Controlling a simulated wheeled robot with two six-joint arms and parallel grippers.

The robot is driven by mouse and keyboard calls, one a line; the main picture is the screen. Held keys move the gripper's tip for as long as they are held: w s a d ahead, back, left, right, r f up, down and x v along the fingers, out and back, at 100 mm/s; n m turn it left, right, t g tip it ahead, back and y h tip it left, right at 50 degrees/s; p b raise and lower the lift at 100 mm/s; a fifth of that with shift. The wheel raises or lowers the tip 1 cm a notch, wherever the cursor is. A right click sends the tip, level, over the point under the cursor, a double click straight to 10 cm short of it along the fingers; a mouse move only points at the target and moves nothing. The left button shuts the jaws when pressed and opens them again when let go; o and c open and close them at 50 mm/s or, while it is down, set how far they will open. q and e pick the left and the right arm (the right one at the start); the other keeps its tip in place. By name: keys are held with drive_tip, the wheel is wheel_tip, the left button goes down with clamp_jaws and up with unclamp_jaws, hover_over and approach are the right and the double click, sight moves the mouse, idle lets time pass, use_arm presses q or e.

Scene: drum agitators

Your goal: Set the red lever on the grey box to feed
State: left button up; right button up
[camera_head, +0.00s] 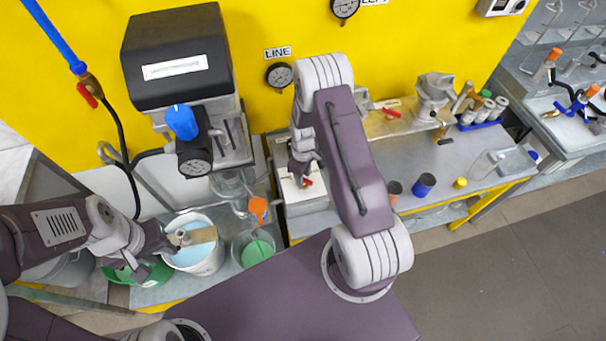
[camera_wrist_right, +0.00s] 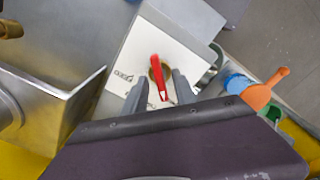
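The grey box (camera_head: 307,208) stands on the bench below my right arm in the head view. Its pale top plate (camera_wrist_right: 190,70) fills the middle of the right wrist view. The red lever (camera_wrist_right: 157,75) is on that plate at a brass-coloured pivot, pointing roughly up and down the picture. Small dark lettering (camera_wrist_right: 122,76) lies left of it; more lettering is partly hidden. My right gripper (camera_wrist_right: 160,84) is open, a finger on each side of the lever; contact cannot be told. My left gripper (camera_head: 172,238) is over the white bucket's edge; its finger state is unclear.
A white bucket (camera_head: 205,262) with pale blue liquid and a tan bar across it stands left of the box. A green-filled beaker (camera_head: 244,251) and an orange scoop (camera_head: 258,208) are between them. Dark cups (camera_head: 424,185) stand to the right.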

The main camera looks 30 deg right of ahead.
drive_tip(key=shift+d, duration=0.1)
clamp_jaws()
drive_tip(key=shift+m, duration=0.4)
drive_tip(key=m+b, duration=0.1)
drive_tip(key=m, duration=0.2)
drive_tip(key=shift+m, duration=0.4)
drive_tip(key=m+b, duration=0.1)
drive_tip(key=m, duration=0.3)
drive_tip(key=shift+w+m, duration=0.1)
drive_tip(key=shift+m, duration=0.2)
drive_tip(key=m, duration=0.4)
drive_tip(key=shift+w+r+b, duration=0.1)
drive_tip(key=shift+b, duration=0.25)
drive_tip(key=m, duration=0.4)
drive_tip(key=shift+m, duration=0.3)
drive_tip(key=shift+r+m, duration=0.1)
drive_tip(key=shift+m, duration=0.2)
